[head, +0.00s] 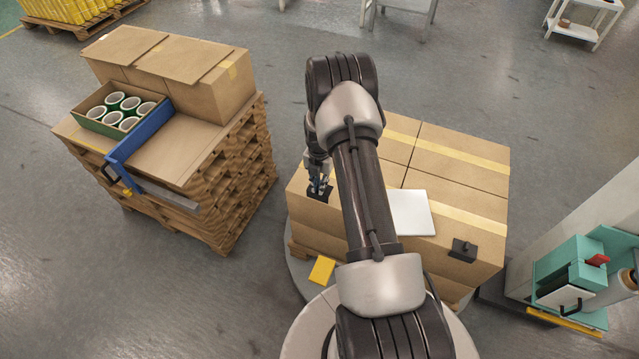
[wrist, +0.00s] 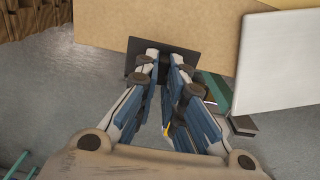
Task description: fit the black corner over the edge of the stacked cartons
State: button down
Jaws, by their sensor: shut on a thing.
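The stacked cartons (head: 470,205) stand in front of me, strapped with yellow tape. My gripper (head: 319,186) is at their left front edge, shut on a black corner (head: 325,196). In the wrist view my gripper (wrist: 164,60) points at the carton's edge (wrist: 215,52), and the black corner (wrist: 190,68) lies across that edge, partly over the top. I cannot tell whether it touches the carton or sits just above it. The fingers hide part of it. A second black corner (head: 463,250) sits on the right front edge.
A white sheet (head: 411,212) lies on top of the cartons. A teal-green unit (head: 570,262) stands at right. Grey floor lies between.

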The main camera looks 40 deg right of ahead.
jog(key=shift+f+b, duration=1.5)
jog(key=shift+f, duration=0.3)
jog(key=shift+f+b, duration=0.65)
jog(key=shift+f, duration=0.05)
jog(key=c, duration=1.6)
grip_release()
jog(key=shift+o, duration=0.6)
jog(key=shift+o, duration=1.4)
jog(key=shift+r, duration=0.1)
jog(key=shift+r+p, duration=2.4)
jog(key=shift+r, duration=1.6)
